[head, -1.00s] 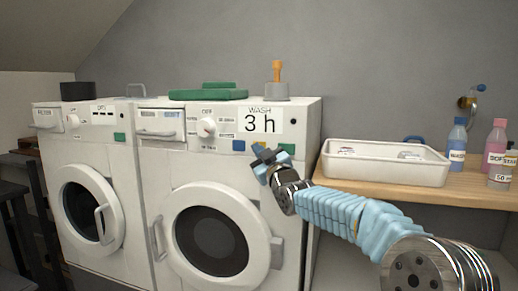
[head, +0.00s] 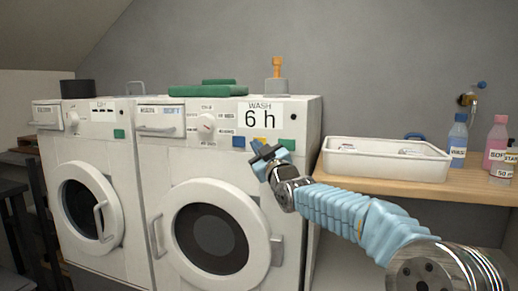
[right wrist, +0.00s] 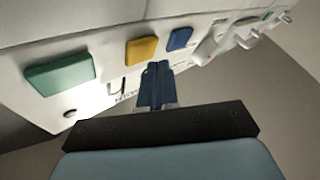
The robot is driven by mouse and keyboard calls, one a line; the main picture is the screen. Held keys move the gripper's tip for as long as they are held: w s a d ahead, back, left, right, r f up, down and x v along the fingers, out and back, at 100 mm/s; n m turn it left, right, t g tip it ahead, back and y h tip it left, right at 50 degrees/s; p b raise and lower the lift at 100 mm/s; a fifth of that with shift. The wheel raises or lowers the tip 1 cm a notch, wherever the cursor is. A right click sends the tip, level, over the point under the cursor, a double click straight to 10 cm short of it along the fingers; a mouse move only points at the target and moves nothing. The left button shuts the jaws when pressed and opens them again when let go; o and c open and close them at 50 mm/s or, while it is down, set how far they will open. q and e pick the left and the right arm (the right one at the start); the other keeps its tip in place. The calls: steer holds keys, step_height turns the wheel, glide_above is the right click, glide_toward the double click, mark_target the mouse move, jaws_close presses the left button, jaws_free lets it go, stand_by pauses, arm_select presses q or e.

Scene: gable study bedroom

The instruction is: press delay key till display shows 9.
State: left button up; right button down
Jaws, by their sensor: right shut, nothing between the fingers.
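The right washing machine (head: 170,175) has a white display (head: 260,117) that reads "WASH 6 h". Below the display are a blue key (head: 239,142), a yellow key (head: 259,140) partly hidden by my gripper, and a green key (head: 288,144). The right wrist view shows the green key (right wrist: 60,75), yellow key (right wrist: 142,50) and blue key (right wrist: 180,38). I cannot read which one is labelled delay. My right gripper (head: 263,152) is shut and empty, its tips close to the yellow key; contact cannot be told. My left gripper is not in view.
A second machine (head: 95,150) stands at the left. A green stack (head: 207,90) and a grey dispenser with an orange top (head: 277,85) stand on top of the right machine. A white tray (head: 385,170) and several bottles (head: 457,140) stand on the wooden counter (head: 420,188).

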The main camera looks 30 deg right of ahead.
steer(key=shift+a, duration=0.1)
steer(key=s+a+b, duration=0.1)
steer(key=a, duration=0.1)
steer(key=s+a+b, duration=0.1)
steer(key=s+b, duration=0.1)
steer(key=shift+s+a+b, duration=0.15)
steer(key=shift+a+b, duration=0.15)
steer(key=shift+a, duration=0.05)
stand_by(0.9)
